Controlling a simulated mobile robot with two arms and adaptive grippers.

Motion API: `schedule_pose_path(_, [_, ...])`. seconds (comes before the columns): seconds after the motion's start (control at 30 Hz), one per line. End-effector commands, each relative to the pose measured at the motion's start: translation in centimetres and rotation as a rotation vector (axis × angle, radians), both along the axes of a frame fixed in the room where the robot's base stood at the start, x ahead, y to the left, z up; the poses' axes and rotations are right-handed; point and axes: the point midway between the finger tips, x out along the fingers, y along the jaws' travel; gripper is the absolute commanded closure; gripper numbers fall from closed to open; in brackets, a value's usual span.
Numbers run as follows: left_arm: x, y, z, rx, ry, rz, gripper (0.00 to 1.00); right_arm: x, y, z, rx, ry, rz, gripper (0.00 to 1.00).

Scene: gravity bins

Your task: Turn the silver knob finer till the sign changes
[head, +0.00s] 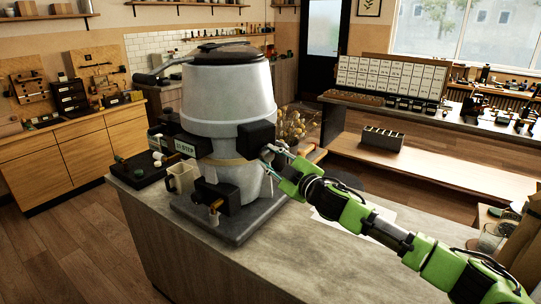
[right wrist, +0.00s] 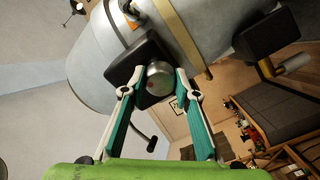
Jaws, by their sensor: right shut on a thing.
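The silver knob (right wrist: 160,76) sits on a black block on the side of a large grey grinder (head: 225,95). My right gripper (right wrist: 155,88) has one finger on each side of the knob and is shut on it. In the head view my right gripper (head: 268,157) reaches in from the right to the black block (head: 256,138), and the knob is hidden there. A small dark sign (head: 185,147) on the grinder's left side reads something like "11 STEP". My left gripper is not in view.
The grinder stands on a grey base on the counter (head: 200,255). A beige cup (head: 183,177) and a dark tray (head: 137,170) are on its left. A black spout box (head: 215,196) is on its front. The counter's front is clear.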

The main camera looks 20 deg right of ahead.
Motion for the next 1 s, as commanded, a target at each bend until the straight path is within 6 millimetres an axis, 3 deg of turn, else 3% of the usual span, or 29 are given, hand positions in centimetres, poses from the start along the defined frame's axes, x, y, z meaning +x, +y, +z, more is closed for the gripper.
schedule_pose_path(0.3, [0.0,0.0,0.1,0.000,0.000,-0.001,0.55,0.0,0.0,0.0,-0.019,-0.006,0.000,0.93])
schedule_pose_path(0.33, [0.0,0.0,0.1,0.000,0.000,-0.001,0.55,0.0,0.0,0.0,-0.019,-0.006,0.000,0.67])
schedule_pose_path(0.4, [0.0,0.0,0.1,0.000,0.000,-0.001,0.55,0.0,0.0,0.0,-0.019,-0.006,0.001,0.55])
schedule_pose_path(0.77, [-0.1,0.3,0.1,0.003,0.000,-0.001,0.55,-0.2,-0.1,0.0,-0.019,-0.006,0.000,0.55])
schedule_pose_path(1.0, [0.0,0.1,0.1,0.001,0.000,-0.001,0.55,-2.8,-0.9,-0.2,-0.021,-0.005,0.000,0.55])
